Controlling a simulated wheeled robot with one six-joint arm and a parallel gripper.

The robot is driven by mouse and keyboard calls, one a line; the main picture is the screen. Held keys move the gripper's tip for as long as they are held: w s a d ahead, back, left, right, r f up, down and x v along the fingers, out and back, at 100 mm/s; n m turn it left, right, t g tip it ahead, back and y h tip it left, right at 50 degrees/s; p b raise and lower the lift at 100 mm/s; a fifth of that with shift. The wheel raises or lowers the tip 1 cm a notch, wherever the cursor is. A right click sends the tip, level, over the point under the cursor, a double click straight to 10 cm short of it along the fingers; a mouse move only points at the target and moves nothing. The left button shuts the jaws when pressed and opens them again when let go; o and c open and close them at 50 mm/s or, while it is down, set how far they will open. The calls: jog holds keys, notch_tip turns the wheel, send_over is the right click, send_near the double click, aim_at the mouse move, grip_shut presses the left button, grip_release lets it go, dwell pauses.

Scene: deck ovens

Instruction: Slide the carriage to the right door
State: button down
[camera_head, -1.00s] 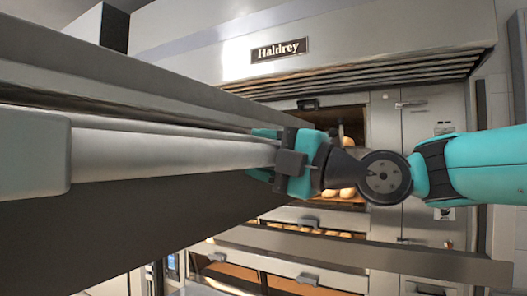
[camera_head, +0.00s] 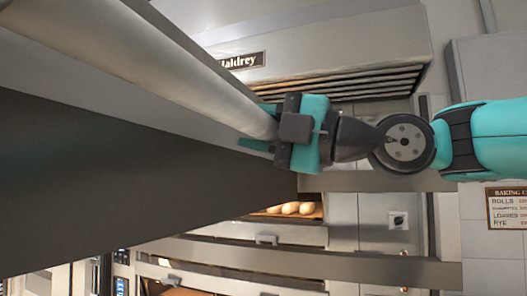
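The carriage shows as a long grey body with a wide dark face (camera_head: 110,180). It fills the left of the view and hides much of the oven. A pale round bar (camera_head: 150,65) runs along it from the upper left toward the middle. My gripper (camera_head: 262,126) is at the bar's right end, with one teal finger above the bar and one below. It looks shut on the bar. The deck oven (camera_head: 350,50) stands behind, its name sign partly hidden. One lit oven opening (camera_head: 300,211) with several rolls shows below my gripper. I cannot tell which door is the right one.
A grey rail (camera_head: 300,262) crosses low in front of the oven. A baking sign (camera_head: 508,207) hangs on the tiled wall at the right.

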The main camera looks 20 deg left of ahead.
jog(key=c, duration=1)
grip_release()
jog(key=shift+d, duration=0.15)
jog(key=shift+o, duration=1.3)
jog(key=shift+w+d, duration=0.1)
jog(key=shift+d, duration=0.1)
jog(key=shift+a, duration=0.15)
jog(key=b+v, duration=0.8)
jog(key=v, duration=0.9)
jog(key=shift+b, duration=0.3)
jog(key=shift+f, duration=0.1)
